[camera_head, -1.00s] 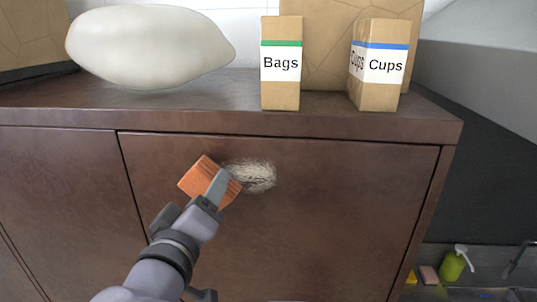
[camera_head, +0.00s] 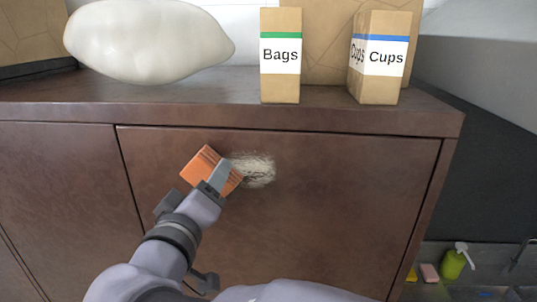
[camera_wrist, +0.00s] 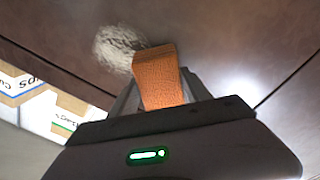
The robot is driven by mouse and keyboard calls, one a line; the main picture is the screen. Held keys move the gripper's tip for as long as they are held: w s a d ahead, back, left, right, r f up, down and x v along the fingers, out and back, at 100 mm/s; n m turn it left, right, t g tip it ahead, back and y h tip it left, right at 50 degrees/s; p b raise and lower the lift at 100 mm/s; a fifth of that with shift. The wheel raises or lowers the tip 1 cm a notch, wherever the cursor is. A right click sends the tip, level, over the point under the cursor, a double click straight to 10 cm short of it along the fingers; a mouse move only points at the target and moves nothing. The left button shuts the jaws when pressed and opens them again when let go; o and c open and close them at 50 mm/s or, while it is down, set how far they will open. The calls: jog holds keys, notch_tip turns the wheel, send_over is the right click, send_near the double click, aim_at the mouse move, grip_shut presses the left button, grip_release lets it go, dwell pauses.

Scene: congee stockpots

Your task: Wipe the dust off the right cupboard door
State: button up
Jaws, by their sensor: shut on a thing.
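The right cupboard door (camera_head: 320,210) is a dark brown panel below the counter top. A pale, rough dust patch (camera_head: 257,170) is on its upper part, left of the door's middle. My gripper (camera_head: 219,178) is shut on an orange block-shaped sponge (camera_head: 203,162) and holds it at the door, at the left edge of the dust. In the wrist view the sponge (camera_wrist: 158,78) sits between the fingers, with the dust patch (camera_wrist: 117,46) beside its upper left end. Whether the sponge touches the door is hard to tell.
On the counter top (camera_head: 200,110) stand a large pale sack (camera_head: 148,42), a Bags box (camera_head: 281,58) and a Cups box (camera_head: 380,60). The left cupboard door (camera_head: 65,190) adjoins. A green soap bottle (camera_head: 453,265) stands low at right.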

aim_at(235, 187)
jog(key=shift+w, duration=0.15)
jog(key=d+b, duration=0.1)
jog(key=b, duration=0.1)
jog(key=d+b, duration=0.1)
jog(key=d, duration=0.1)
jog(key=shift+s+d+f+b, duration=0.1)
jog(key=shift+s+f+b, duration=0.1)
jog(key=shift+b, duration=0.2)
jog(key=shift+s+d+r, duration=0.1)
jog(key=shift+d+r, duration=0.1)
jog(key=shift+d, duration=0.2)
jog(key=shift+d+f+b, duration=0.15)
jog(key=shift+d+b, duration=0.15)
jog(key=shift+b, duration=0.4)
jog(key=d+b, duration=0.2)
jog(key=d, duration=0.1)
jog(key=d+b, duration=0.3)
jog(key=shift+s+d+r, duration=0.15)
jog(key=shift+d+r, duration=0.05)
jog(key=shift+d, duration=0.1)
jog(key=shift+a+f+b, duration=0.1)
jog(key=shift+b, duration=0.45)
jog(key=shift+a, duration=0.1)
